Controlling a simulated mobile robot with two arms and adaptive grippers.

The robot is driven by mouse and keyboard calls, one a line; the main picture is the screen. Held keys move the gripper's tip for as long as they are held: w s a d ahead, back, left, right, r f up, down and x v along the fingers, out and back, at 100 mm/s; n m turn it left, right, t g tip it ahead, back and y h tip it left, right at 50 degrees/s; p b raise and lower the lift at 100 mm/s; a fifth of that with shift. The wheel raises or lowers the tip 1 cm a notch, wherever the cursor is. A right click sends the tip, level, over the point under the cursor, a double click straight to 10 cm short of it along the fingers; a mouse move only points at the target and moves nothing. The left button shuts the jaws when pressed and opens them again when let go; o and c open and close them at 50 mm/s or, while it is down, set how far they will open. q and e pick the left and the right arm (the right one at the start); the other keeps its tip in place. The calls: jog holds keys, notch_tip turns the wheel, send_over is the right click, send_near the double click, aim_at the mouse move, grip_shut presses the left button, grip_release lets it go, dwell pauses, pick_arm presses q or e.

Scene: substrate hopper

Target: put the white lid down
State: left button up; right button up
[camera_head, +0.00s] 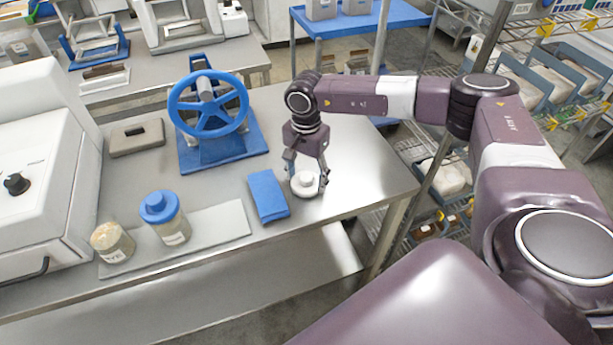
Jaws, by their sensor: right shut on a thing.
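The white lid (305,184) is a small round disc with a raised knob, at the right part of the steel table (360,168). My right gripper (306,180) points down over it, with its fingers around the lid. The lid is at or very near the table top; I cannot tell whether it touches. An open-looking jar (112,242) with pale contents and a label stands at the front left. Beside it is a jar with a blue lid (160,208). My left gripper is not in view.
A folded blue cloth (268,195) lies just left of the lid. A blue handwheel device (210,110) stands behind it. A grey block (137,138) and a large white machine (40,170) are further left. The table's right end is clear.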

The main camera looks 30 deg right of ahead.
aim_at(306, 176)
jog(key=o, duration=0.8)
jog(key=shift+o, duration=0.2)
jog(key=shift+r, duration=0.3)
notch_tip(306, 176, up, 12)
jog(key=b, duration=0.3)
jog(key=shift+f, duration=0.25)
